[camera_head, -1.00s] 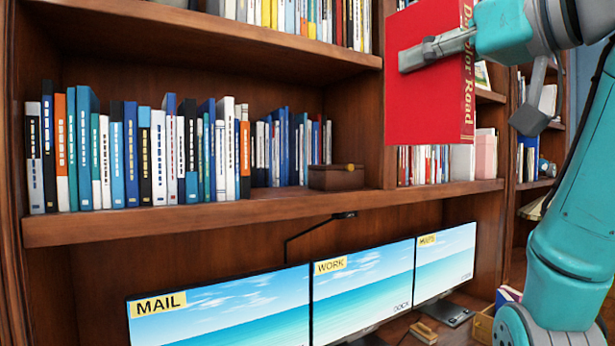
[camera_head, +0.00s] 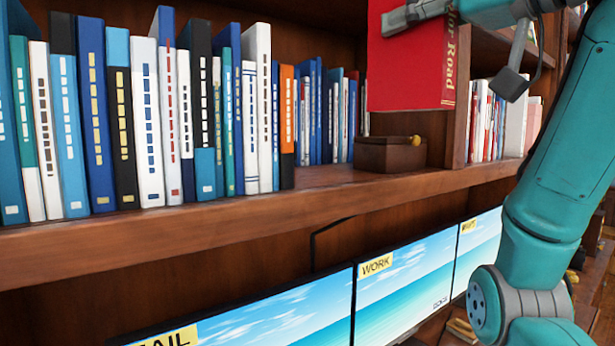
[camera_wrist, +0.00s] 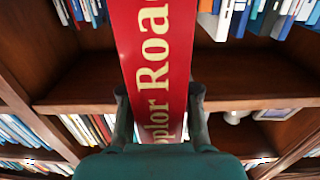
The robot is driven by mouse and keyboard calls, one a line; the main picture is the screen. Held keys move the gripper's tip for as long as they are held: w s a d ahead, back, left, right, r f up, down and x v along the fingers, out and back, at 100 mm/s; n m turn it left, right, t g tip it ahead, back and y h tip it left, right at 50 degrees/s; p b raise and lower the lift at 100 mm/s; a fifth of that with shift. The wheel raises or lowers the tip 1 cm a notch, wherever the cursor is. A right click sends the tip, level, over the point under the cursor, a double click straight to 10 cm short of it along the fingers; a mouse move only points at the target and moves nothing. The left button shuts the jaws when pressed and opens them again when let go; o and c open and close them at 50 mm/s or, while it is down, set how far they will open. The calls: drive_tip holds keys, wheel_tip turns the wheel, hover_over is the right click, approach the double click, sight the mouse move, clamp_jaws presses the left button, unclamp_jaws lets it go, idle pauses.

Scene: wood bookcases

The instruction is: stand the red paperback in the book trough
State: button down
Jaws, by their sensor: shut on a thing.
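The red paperback (camera_head: 412,68) hangs upright in the air at the upper right of the head view, with gold lettering on its spine. My gripper (camera_head: 412,14) is shut on it near the top, one finger lying across the front cover. In the wrist view the book's red spine (camera_wrist: 153,60) runs between the two fingers (camera_wrist: 160,108). The top of the book is cut off in the head view.
A wooden shelf (camera_head: 240,222) holds a long row of upright books (camera_head: 150,120). A small brown box (camera_head: 388,154) stands on it below the red book. A bookcase upright (camera_head: 456,140) is close by. Monitors (camera_head: 400,285) stand underneath.

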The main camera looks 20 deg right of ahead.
drive_tip(key=shift+w+a, duration=0.1)
drive_tip(key=shift+w, duration=0.15)
drive_tip(key=shift+w, duration=0.1)
drive_tip(key=r+x, duration=0.1)
drive_tip(key=x, duration=1.8)
wheel_tip(320, 180, down, 11)
drive_tip(key=shift+w+a, duration=0.15)
drive_tip(key=shift+w, duration=0.2)
drive_tip(key=shift+f, duration=0.2)
drive_tip(key=c, duration=0.8)
unclamp_jaws()
drive_tip(key=shift+f, duration=0.1)
drive_tip(key=shift+c, duration=0.2)
